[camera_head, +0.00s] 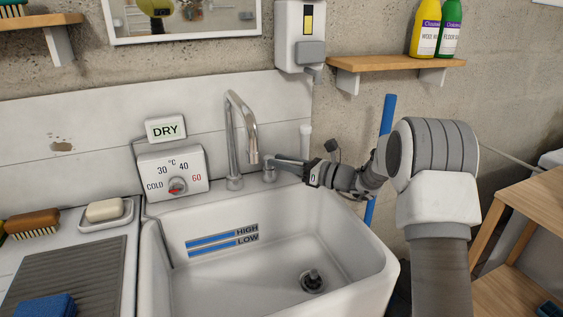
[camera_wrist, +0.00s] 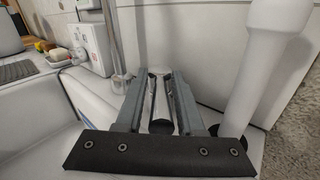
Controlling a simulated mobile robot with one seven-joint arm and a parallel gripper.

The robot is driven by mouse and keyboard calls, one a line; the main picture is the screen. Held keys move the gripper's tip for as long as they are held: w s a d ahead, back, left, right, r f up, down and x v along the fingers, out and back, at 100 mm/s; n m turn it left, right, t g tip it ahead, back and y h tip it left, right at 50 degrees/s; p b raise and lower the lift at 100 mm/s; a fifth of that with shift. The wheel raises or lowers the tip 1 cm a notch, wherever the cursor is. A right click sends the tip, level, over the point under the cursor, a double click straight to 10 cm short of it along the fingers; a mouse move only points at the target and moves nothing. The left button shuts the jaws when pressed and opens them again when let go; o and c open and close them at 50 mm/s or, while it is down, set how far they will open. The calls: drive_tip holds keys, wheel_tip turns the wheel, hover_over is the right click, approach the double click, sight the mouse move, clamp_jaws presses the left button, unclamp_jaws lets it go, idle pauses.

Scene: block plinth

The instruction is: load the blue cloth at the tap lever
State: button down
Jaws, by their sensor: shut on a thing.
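The blue cloth (camera_head: 44,307), a textured blue pad, lies at the lower left on the ribbed drainboard, partly cut off by the frame. The tap (camera_head: 233,140) stands at the sink's back edge with a tall bent spout. The tap lever (camera_head: 268,165) is a short metal post right of the spout. My gripper (camera_head: 279,161) reaches in from the right and is shut on the tap lever, which its fingers mostly hide. The cloth is far from the gripper.
The white sink (camera_head: 205,285) has HIGH and LOW marks and a drain (camera_head: 313,281); no water shows. Soap (camera_head: 105,210) and a brush (camera_head: 32,222) lie left. A white upright (camera_wrist: 262,80) stands close right of the gripper.

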drive_tip(key=shift+r, duration=0.1)
idle(0.8)
drive_tip(key=shift+s+a+m+t+h+b, duration=0.2)
drive_tip(key=shift+m+t+h+b, duration=0.4)
drive_tip(key=shift+m+t, duration=0.3)
drive_tip(key=shift+s+a+m+t+h+b, duration=0.1)
drive_tip(key=shift+s+m+t+h+b, duration=0.1)
drive_tip(key=shift+m+t+h+b, duration=0.45)
drive_tip(key=shift+r+t, duration=0.1)
drive_tip(key=shift+t, duration=0.25)
drive_tip(key=c, duration=0.8)
unclamp_jaws()
drive_tip(key=p+v, duration=0.3)
drive_tip(key=v, duration=1.4)
drive_tip(key=shift+s, duration=0.2)
